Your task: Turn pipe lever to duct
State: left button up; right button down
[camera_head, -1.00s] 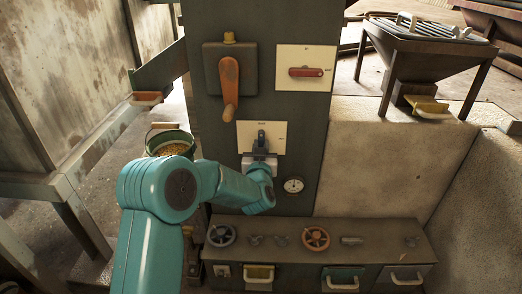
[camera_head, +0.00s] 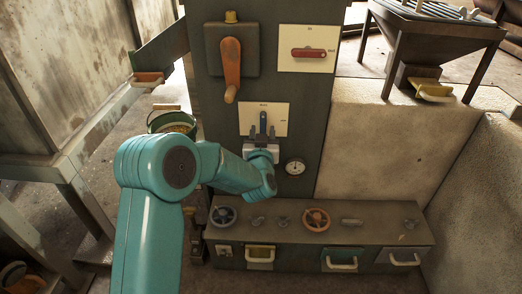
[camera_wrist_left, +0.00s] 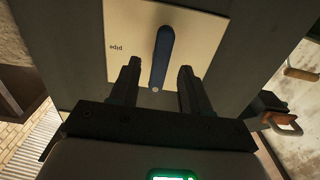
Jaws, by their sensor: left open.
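The pipe lever is a blue handle (camera_head: 263,122) on a cream plate (camera_head: 281,113) low on the grey panel. It points roughly upright in the head view. In the wrist view the blue lever (camera_wrist_left: 162,50) runs between my two dark fingers, and the plate (camera_wrist_left: 198,35) carries the upside-down word "pipe" at left. My left gripper (camera_head: 262,139) is open at the plate's lower part, one finger on each side of the lever's end with visible gaps. It also shows in the wrist view (camera_wrist_left: 158,75). No "duct" label is readable. My right gripper is not in view.
Above are an orange crank handle (camera_head: 231,67) and a red switch (camera_head: 309,53). A round gauge (camera_head: 295,167) is at right of my gripper. Below, a bench (camera_head: 340,235) carries two valve wheels and small fittings. A green bucket (camera_head: 172,122) stands at left.

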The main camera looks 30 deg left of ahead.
pick_arm(q)
jog(key=p+v, duration=0.2)
jog(key=v, duration=1.2)
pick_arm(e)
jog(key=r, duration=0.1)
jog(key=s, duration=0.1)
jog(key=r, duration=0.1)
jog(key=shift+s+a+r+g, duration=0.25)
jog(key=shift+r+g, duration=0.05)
pick_arm(q)
jog(key=shift+s, duration=0.1)
